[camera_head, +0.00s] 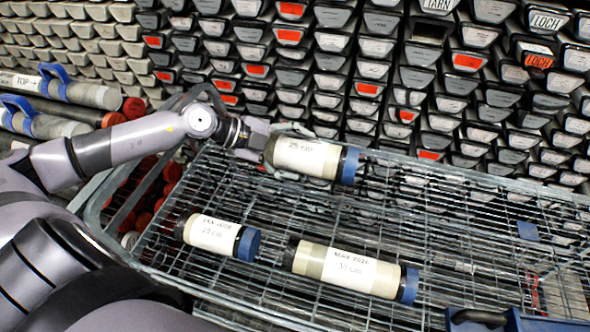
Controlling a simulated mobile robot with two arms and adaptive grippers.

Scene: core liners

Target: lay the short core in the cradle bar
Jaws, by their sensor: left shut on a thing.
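My left gripper (278,150) is shut on a core liner (325,162) at its left end. A shorter-looking core (212,234) with a blue cap lies on the cart at the front left. A longer core (346,268), labelled about 35 cm, lies to its right. I cannot clearly make out a cradle bar. My right gripper is not in view.
Racks of grey core boxes (385,70), several with red labels, stand behind the cart. More liners (90,93) with blue handles lie at far left. A blue item (530,322) with a dark handle is at bottom right. The cart's right middle is mostly clear.

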